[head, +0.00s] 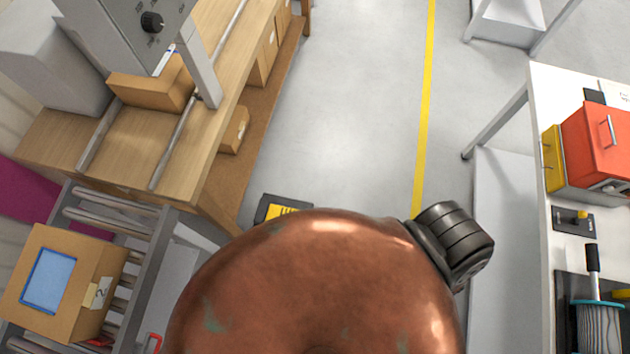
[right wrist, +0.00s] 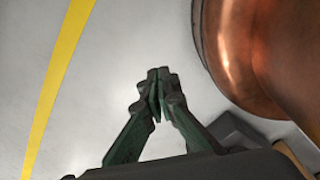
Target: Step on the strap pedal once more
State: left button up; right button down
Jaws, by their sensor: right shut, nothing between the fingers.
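The strap pedal (head: 283,207), black with a yellow tread, lies on the floor in the head view, beside the wooden bench's foot end. My copper-coloured body hides part of its near side. A grey machine with a dial (head: 130,30) stands on the bench above two rails. My right gripper (right wrist: 157,78) shows in the right wrist view, shut and empty, over bare floor. My left gripper is not in view.
A cardboard box (head: 62,285) sits on a roller conveyor (head: 112,222) at lower left. A white table (head: 545,85) with red and yellow bins stands at right. Grey floor with a yellow line (head: 425,95) is clear between bench and table.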

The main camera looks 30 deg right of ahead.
aim_at(274, 211)
jog(key=z, duration=0.4)
jog(key=k, duration=1.45)
jog(key=z, duration=0.85)
jog(key=i, duration=0.5)
jog(key=z, duration=0.05)
